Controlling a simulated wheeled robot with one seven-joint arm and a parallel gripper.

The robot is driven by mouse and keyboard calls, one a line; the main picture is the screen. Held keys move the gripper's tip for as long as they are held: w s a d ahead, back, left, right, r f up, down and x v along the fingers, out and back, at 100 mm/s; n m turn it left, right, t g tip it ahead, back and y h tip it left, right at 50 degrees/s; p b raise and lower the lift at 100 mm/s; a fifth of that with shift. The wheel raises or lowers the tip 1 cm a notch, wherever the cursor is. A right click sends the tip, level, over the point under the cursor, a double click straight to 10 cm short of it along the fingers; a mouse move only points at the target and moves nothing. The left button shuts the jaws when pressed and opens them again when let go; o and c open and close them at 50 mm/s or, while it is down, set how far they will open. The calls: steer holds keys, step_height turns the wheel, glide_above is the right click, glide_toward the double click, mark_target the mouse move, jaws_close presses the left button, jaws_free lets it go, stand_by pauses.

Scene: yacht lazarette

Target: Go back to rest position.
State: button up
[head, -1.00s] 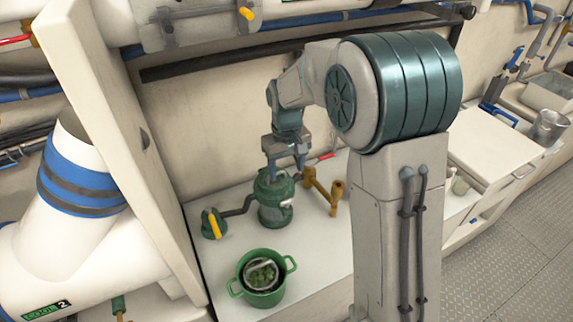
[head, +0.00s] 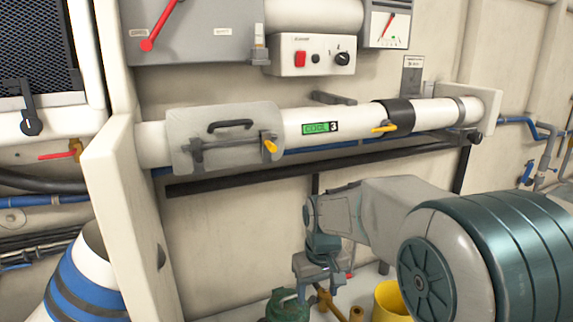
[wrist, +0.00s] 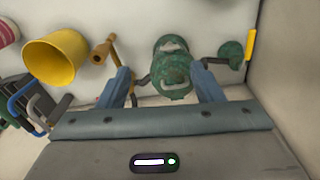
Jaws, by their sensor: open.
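My gripper (head: 322,272) is open and empty in the head view, at the end of my arm low in the picture. It is above and slightly right of a green canister (head: 288,305), which is cut off by the bottom edge. In the wrist view my gripper (wrist: 161,72) has its two fingers spread wide apart. The green canister (wrist: 172,68) shows in the gap between them, and I see no finger touching it.
A white pipe marked COOL 3 (head: 350,124) runs along the wall above my arm. A pale upright panel (head: 125,215) stands left. A yellow bucket (head: 388,300) and a brass fitting (wrist: 104,48) are near the canister. A yellow-handled green valve (wrist: 232,54) lies beside it.

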steer(key=s+d+r+m+t, duration=0.1)
steer(key=s+d, duration=0.3)
steer(key=s, duration=0.5)
steer(key=s+d+r+m+t, duration=0.1)
steer(key=s+d, duration=0.3)
steer(key=s, duration=0.5)
steer(key=shift+s+r+m+t, duration=0.3)
steer(key=shift+s+r+m, duration=0.1)
steer(key=shift+r+m, duration=0.3)
steer(key=shift+a, duration=0.1)
